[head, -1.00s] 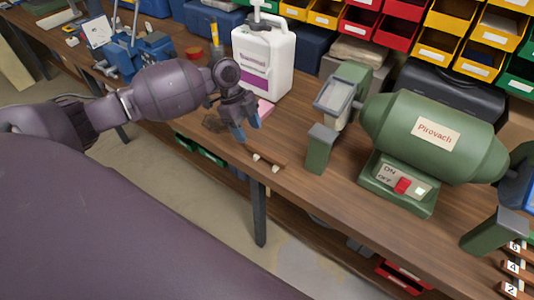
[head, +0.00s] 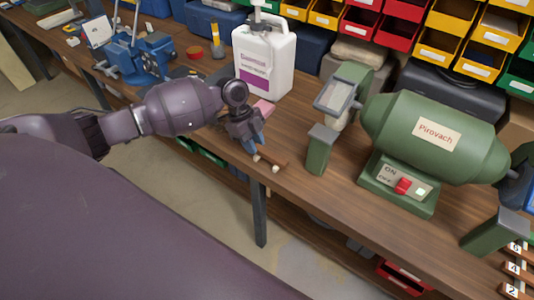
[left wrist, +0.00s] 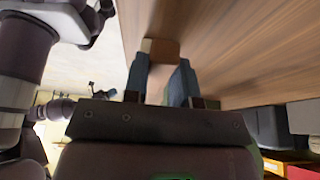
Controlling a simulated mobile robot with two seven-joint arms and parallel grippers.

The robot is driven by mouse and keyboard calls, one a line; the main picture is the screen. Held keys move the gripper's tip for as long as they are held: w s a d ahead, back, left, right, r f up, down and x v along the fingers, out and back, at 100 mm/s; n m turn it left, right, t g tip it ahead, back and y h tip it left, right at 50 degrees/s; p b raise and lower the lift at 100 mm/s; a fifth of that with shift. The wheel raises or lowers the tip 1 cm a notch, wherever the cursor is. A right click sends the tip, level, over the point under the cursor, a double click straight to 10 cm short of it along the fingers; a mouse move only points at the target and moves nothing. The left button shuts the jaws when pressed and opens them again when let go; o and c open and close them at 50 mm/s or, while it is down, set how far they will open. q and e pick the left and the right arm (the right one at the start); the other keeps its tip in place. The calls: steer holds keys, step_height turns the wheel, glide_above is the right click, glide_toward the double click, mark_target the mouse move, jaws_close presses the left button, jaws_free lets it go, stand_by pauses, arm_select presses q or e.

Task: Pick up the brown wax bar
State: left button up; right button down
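A small brown bar (head: 272,160), which looks like the wax bar, lies at the front edge of the wooden bench, with pale pieces at its near side. My left gripper (head: 258,147) is just above and left of it, fingers pointing down toward it. In the left wrist view the brown bar (left wrist: 165,49) shows beyond the fingertips, with a pale end at its left. The blue-grey fingers of the left gripper (left wrist: 161,62) stand apart with a gap between them. I cannot tell whether they touch the bar. My right gripper is not in view.
A pink block (head: 263,108) lies by a white jug (head: 264,62) behind the gripper. A green grinder machine (head: 425,138) stands to the right, its near guard (head: 320,150) close to the bar. A blue vise (head: 150,58) is at the left. The bench edge drops to the floor.

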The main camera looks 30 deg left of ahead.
arm_select(q)
jaws_close()
